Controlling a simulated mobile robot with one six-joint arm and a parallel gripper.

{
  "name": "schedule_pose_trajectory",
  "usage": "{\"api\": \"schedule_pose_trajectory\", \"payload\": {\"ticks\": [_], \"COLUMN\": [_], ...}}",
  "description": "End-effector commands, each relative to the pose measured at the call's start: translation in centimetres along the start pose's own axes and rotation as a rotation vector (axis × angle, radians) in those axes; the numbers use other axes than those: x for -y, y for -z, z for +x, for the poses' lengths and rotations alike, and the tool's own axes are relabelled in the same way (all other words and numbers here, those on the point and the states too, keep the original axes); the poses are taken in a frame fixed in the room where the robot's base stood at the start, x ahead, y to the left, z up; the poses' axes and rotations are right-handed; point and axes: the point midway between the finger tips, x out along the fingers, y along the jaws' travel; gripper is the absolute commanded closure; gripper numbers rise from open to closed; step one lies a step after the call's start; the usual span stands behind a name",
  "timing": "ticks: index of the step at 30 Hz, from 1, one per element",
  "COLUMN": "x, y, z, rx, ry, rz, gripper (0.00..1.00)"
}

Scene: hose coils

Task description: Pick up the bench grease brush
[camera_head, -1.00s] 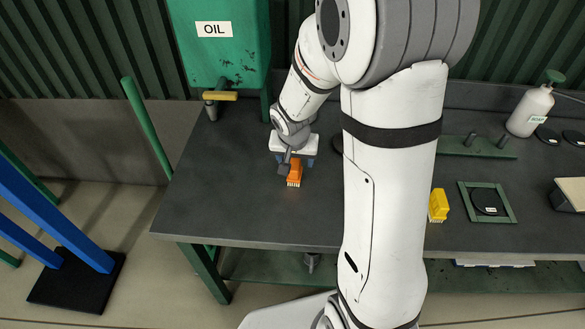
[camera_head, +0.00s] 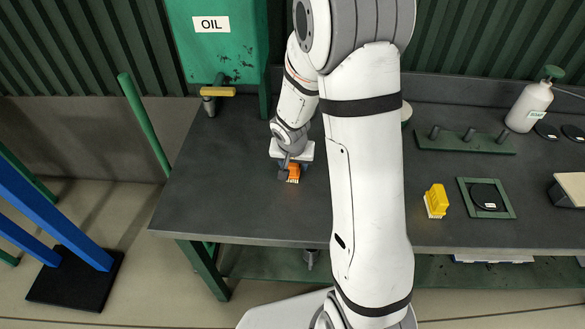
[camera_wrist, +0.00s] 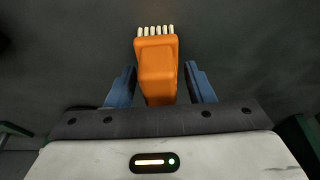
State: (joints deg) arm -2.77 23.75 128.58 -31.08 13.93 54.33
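An orange brush (camera_head: 293,173) with pale bristles lies on the dark bench (camera_head: 240,215), toward its left part. In the wrist view the orange brush (camera_wrist: 157,70) lies between the two blue fingers of my gripper (camera_wrist: 160,84), with a gap on each side. My gripper (camera_head: 290,168) is open over it in the head view, hiding the brush's rear part. A second, yellow brush (camera_head: 436,200) with pale bristles stands on the bench to the right of my arm. The frames do not show which brush is the bench grease brush.
A green OIL tank (camera_head: 217,45) with a tap (camera_head: 212,97) is behind on the left. A green pegged rail (camera_head: 465,141), a soap bottle (camera_head: 530,106) and a green frame (camera_head: 487,211) stand right. The bench is clear around the orange brush.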

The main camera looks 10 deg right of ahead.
Motion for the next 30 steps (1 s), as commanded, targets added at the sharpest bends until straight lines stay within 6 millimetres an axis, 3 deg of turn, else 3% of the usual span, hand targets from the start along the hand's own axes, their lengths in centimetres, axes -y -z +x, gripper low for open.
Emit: {"api": "schedule_pose_trajectory", "payload": {"ticks": [12,20,23,30], "x": [0.0,0.0,0.0,0.0], "y": [0.0,0.1,0.5,1.9], "z": [0.0,-0.2,-1.3,-5.8], "rx": [0.0,-0.001,-0.003,-0.006], "ry": [0.0,0.0,0.0,0.002], "rz": [0.0,0.0,0.002,0.002], "gripper": [0.86,0.88,0.88,0.88]}}
